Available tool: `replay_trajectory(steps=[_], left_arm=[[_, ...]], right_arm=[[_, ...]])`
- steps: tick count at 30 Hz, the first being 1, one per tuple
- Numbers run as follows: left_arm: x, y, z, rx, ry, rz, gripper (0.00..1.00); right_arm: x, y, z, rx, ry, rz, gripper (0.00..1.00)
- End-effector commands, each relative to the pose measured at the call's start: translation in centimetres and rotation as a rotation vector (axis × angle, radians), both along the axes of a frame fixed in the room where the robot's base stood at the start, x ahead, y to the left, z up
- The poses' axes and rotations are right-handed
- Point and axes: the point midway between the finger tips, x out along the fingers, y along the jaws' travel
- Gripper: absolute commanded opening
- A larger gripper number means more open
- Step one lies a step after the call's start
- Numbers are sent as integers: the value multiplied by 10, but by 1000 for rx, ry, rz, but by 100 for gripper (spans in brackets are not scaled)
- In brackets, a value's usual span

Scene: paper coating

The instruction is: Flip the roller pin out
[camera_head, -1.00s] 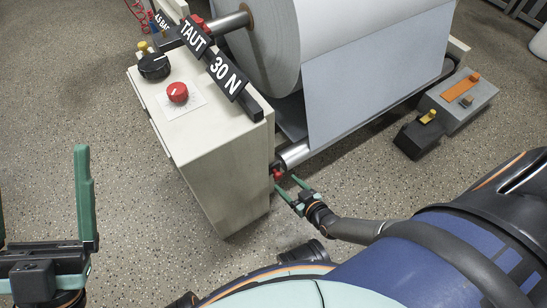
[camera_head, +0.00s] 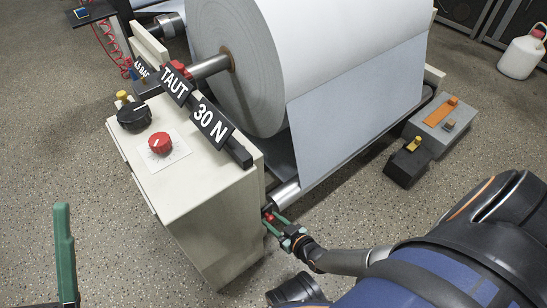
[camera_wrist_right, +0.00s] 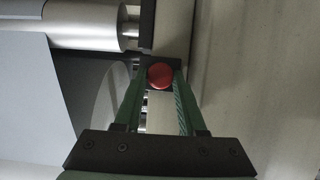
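The red roller pin (camera_head: 268,216) sits at the near end of the lower metal roller (camera_head: 284,194), low beside the cream cabinet. My right gripper (camera_head: 275,226) reaches to it, with its green fingers pointing at the pin. In the right wrist view, the round red pin head (camera_wrist_right: 160,76) lies between the two fingertips, with a finger on each side. The fingers are apart; contact with the pin is not clear. My left gripper (camera_head: 65,255) shows only one upright green finger at the lower left, far from the pin.
The cream cabinet (camera_head: 215,215) stands left of the pin, with black and red dials and signs reading "TAUT" and "30 N" on top. A large paper roll (camera_head: 285,60) hangs above. A grey pedal box (camera_head: 440,125) stands at right. Floor in front is open.

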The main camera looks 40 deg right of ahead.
Motion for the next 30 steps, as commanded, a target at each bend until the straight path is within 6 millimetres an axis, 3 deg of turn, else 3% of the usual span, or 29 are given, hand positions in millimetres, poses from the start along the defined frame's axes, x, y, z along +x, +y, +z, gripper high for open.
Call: replay_trajectory(steps=[1, 9, 30], left_arm=[[0, 0, 0, -1, 0, -1, 92], [0, 0, 0, -1, 1, 0, 92], [0, 0, 0, 0, 1, 1, 92]], right_arm=[[0, 0, 0, 0, 0, 0, 31], [0, 0, 0, 0, 0, 0, 0], [1, 0, 0, 1, -1, 0, 0]])
